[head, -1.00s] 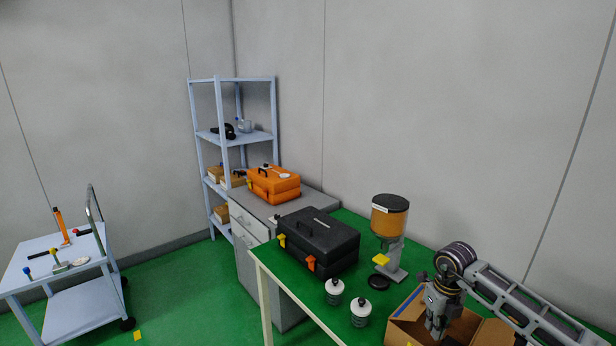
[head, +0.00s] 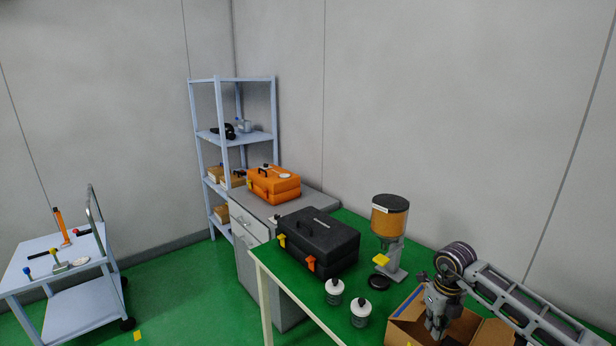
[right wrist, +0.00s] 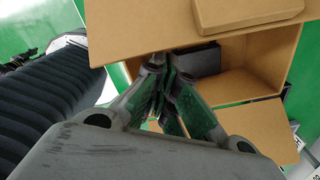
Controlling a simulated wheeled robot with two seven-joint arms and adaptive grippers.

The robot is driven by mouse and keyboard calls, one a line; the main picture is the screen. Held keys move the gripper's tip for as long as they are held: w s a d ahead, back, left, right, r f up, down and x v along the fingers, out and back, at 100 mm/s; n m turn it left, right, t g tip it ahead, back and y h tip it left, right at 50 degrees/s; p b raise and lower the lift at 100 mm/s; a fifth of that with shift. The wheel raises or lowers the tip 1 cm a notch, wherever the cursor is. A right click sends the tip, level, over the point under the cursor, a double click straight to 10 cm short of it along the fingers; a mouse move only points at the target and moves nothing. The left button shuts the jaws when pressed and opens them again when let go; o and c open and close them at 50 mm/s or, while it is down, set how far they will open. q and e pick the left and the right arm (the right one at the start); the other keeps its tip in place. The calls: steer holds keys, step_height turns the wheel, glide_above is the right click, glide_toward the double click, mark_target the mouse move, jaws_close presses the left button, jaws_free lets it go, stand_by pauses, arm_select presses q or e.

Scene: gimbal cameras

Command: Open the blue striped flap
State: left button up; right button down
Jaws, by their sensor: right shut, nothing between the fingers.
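An open-topped cardboard box (head: 398,333) sits at the lower right of the head view, partly cut off by the frame. A flap with a blue stripe (head: 408,302) stands at its back left side, beside my right gripper. My right gripper (head: 434,336) points down at the box, its fingers together and empty. In the right wrist view the closed fingers (right wrist: 160,68) are at the box opening, over the edge of a cardboard flap (right wrist: 135,32). No blue stripe is clear there. Another flap (right wrist: 245,130) spreads out below the opening. My left gripper is not in view.
A dark object (right wrist: 197,62) lies inside the box. A cart (head: 60,265) stands at left.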

steer(key=shift+w+a, duration=0.2)
stand_by(0.4)
steer(key=w+a+b, duration=0.3)
steer(key=w+a, duration=0.6)
steer(key=w, duration=0.1)
steer(key=shift+w, duration=0.2)
stand_by(3.4)
steer(key=shift+s+d, duration=0.1)
steer(key=shift+d, duration=0.05)
stand_by(0.5)
steer(key=shift+s+d+p, duration=0.3)
steer(key=shift+s+d, duration=0.55)
steer(key=shift+s, duration=0.1)
stand_by(0.5)
